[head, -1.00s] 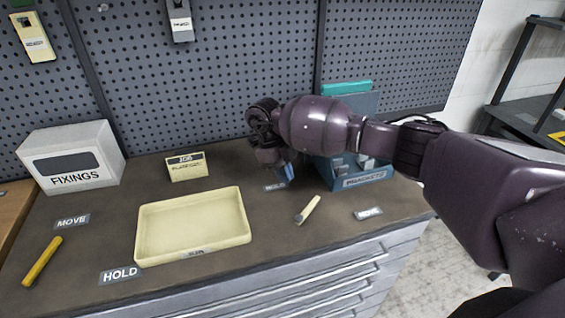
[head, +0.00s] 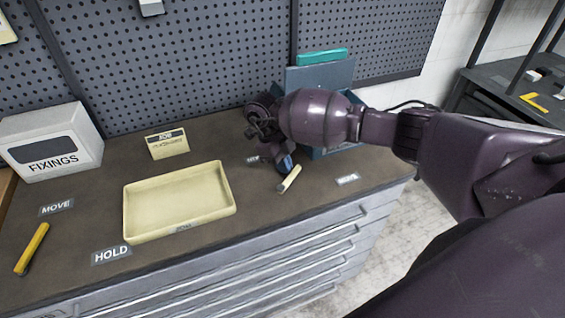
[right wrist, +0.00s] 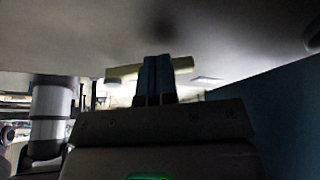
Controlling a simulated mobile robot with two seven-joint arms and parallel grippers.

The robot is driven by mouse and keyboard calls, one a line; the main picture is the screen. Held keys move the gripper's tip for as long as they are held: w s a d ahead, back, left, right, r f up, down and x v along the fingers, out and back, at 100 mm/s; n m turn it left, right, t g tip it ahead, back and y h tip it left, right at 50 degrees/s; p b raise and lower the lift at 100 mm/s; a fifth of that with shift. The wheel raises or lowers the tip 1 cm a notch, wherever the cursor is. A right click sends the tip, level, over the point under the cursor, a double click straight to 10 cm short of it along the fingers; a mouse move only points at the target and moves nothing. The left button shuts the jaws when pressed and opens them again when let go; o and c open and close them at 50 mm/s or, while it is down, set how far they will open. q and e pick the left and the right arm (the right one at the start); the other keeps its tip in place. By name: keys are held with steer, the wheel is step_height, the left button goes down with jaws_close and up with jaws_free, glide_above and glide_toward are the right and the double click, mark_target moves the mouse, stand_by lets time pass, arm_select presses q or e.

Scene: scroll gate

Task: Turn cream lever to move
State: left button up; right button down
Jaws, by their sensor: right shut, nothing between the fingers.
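The cream lever (head: 289,179) lies on the worktop right of the cream tray, tilted up to the right. It also shows in the right wrist view (right wrist: 183,65), crossing behind the fingers. My right gripper (head: 285,166) is shut and empty, with its blue fingertips low at the lever's upper end. In the wrist view the fingers (right wrist: 157,78) are together in front of the lever; I cannot tell whether they touch it. A small label (head: 348,179), which seems to read MOVE, is right of the lever. Another label (head: 254,159) is to its left, partly unreadable. My left gripper is not in view.
A yellow lever (head: 32,249) lies at the left between MOVE (head: 56,208) and HOLD (head: 111,254) labels. The cream tray (head: 130,210), a small card (head: 167,144) and the FIXINGS box (head: 50,145) stand left. A blue bin (head: 320,153) is close behind my right gripper.

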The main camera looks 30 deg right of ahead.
steer(key=shift+s+d+r+m+p, duration=0.1)
steer(key=shift+s+d+m+p, duration=0.15)
steer(key=shift+d+m+p, duration=0.35)
steer(key=shift+s+d, duration=0.45)
steer(key=shift+s, duration=0.3)
